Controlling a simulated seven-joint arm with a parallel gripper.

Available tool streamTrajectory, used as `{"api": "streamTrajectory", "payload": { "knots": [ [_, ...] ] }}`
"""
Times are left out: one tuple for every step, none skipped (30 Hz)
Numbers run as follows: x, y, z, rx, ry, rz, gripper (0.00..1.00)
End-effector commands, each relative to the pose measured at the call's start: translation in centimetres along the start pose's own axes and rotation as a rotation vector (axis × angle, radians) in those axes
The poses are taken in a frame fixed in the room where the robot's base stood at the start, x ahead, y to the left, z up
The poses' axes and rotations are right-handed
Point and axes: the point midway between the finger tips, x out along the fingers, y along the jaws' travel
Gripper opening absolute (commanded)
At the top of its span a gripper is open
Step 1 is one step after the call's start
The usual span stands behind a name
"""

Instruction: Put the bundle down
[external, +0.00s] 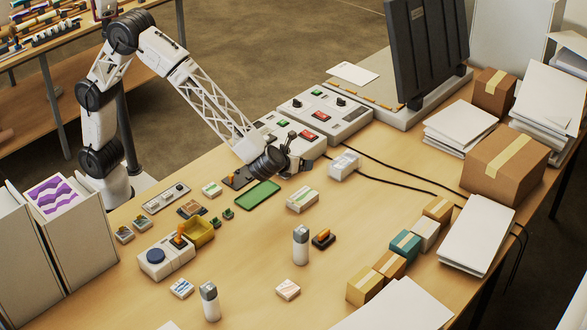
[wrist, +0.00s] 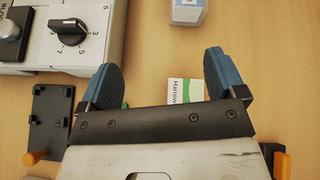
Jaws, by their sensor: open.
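A small white packet with a green band (external: 303,200), which I take for the bundle, lies on the table just right of the green tray. In the wrist view a white label with green and printed letters (wrist: 186,92) shows between my fingers, its lower part hidden by the gripper body. My gripper (external: 304,163) is above the table near the control boxes. Its two blue fingers (wrist: 160,80) are spread wide, with nothing gripped between them. A gap between fingers and packet cannot be judged exactly.
The green tray (external: 258,194) lies left of the packet. Control boxes (external: 325,110) stand behind my gripper, and a white box (external: 343,165) is to its right. A white bottle (external: 300,245) stands in front.

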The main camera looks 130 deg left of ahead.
Motion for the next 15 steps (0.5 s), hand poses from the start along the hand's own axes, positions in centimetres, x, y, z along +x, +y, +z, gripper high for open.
{"api": "streamTrajectory", "payload": {
  "knots": [
    [-1.6,0.9,0.6,-0.041,0.022,0.005,0.89],
    [-2.5,1.6,0.9,-0.066,0.036,0.011,0.89],
    [-3.6,2.3,1.1,-0.099,0.054,0.018,0.89],
    [-4.5,3.0,1.3,-0.122,0.068,0.024,0.89],
    [-5.2,3.6,1.5,-0.147,0.083,0.030,0.89],
    [-6.3,4.5,1.7,-0.179,0.101,0.039,0.89],
    [-7.1,5.1,1.9,-0.204,0.115,0.046,0.89],
    [-7.9,5.7,2.1,-0.228,0.129,0.051,0.89],
    [-8.9,6.6,2.2,-0.259,0.148,0.060,0.89],
    [-9.8,7.3,2.4,-0.284,0.163,0.068,0.89],
    [-10.5,8.0,2.5,-0.307,0.177,0.074,0.89],
    [-11.5,8.9,2.6,-0.339,0.196,0.085,0.89],
    [-12.2,9.6,2.8,-0.363,0.211,0.092,0.89],
    [-13.0,10.3,2.9,-0.386,0.226,0.100,0.89],
    [-14.0,11.2,3.1,-0.419,0.246,0.109,0.89]
  ]
}}
